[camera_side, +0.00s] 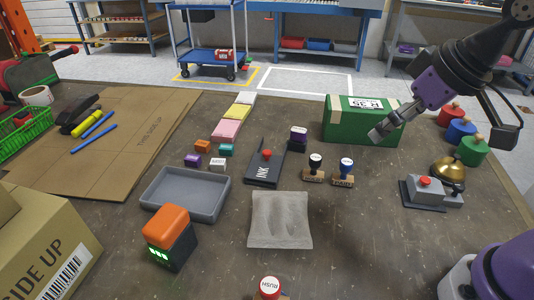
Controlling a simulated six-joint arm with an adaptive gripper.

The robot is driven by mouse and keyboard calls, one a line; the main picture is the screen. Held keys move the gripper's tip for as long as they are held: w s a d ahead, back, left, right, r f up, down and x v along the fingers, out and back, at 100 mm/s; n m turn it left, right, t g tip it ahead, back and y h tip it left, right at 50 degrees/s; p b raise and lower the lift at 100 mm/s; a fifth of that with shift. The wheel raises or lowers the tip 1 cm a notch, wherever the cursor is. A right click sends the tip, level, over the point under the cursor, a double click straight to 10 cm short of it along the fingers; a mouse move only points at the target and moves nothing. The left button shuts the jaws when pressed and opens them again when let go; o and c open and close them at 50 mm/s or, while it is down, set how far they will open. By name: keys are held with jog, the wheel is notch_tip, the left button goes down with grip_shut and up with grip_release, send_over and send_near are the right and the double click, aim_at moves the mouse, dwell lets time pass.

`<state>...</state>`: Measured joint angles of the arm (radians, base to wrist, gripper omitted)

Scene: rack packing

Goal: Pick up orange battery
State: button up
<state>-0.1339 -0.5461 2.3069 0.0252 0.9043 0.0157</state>
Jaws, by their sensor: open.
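The orange battery (168,238) stands upright on the table at the lower left of the middle. It has an orange top, a dark body and a row of green lights on its front. My gripper (380,133) is high at the upper right, in front of the green box, far from the battery. It is open, and I see nothing held in it. Nothing hides the battery.
A grey tray (186,193) lies just behind the battery, and a large cardboard box (40,245) stands to its left. A grey moulded pad (280,219) lies to its right. Stamps, an ink pad (266,165) and a green box (345,121) stand farther back.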

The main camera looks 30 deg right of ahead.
jog(key=w+a+r+n, duration=0.1)
jog(key=w+a+n, duration=0.1)
jog(key=w+a, duration=0.5)
jog(key=n+g+y, duration=0.2)
jog(key=n, duration=0.2)
send_near(170, 221)
notch_tip(170, 221, down, 2)
jog(key=x, duration=0.5)
jog(key=shift+a, duration=0.45)
jog(key=shift+w+x, duration=0.15)
jog(key=shift+x, duration=1.25)
jog(key=shift+w+x, duration=0.15)
jog(key=shift+x, duration=1.3)
jog(key=shift+d+r, duration=0.1)
jog(key=shift+d, duration=0.1)
jog(key=c, duration=1.3)
